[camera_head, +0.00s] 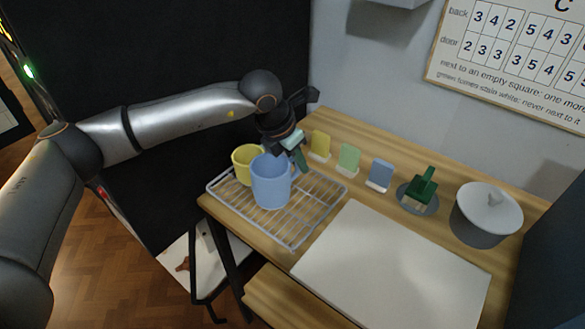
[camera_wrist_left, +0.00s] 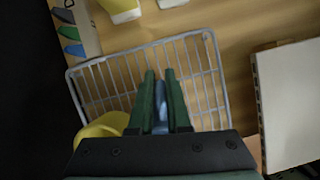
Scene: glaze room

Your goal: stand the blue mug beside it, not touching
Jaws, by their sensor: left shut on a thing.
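The blue mug (camera_head: 270,186) is upright over the wire rack (camera_head: 322,206), its handle on the right. I cannot tell whether its base touches the wires. My left gripper (camera_head: 299,160) is shut on the blue mug at its handle side; in the left wrist view a bit of blue (camera_wrist_left: 160,108) shows between the green fingers. The yellow mug (camera_head: 242,152) stands upright on the rack, behind and left of the blue mug. It also shows in the left wrist view (camera_wrist_left: 104,126). The blue mug partly covers it, so any gap between them is hidden. My right gripper is out of view.
Yellow, green and blue sample tiles (camera_head: 349,158) stand behind the rack. A green-handled tool (camera_head: 424,186) on a grey disc and a lidded grey pot (camera_head: 484,222) stand to the right. A white board (camera_head: 392,268) lies in front. The rack's right part is bare.

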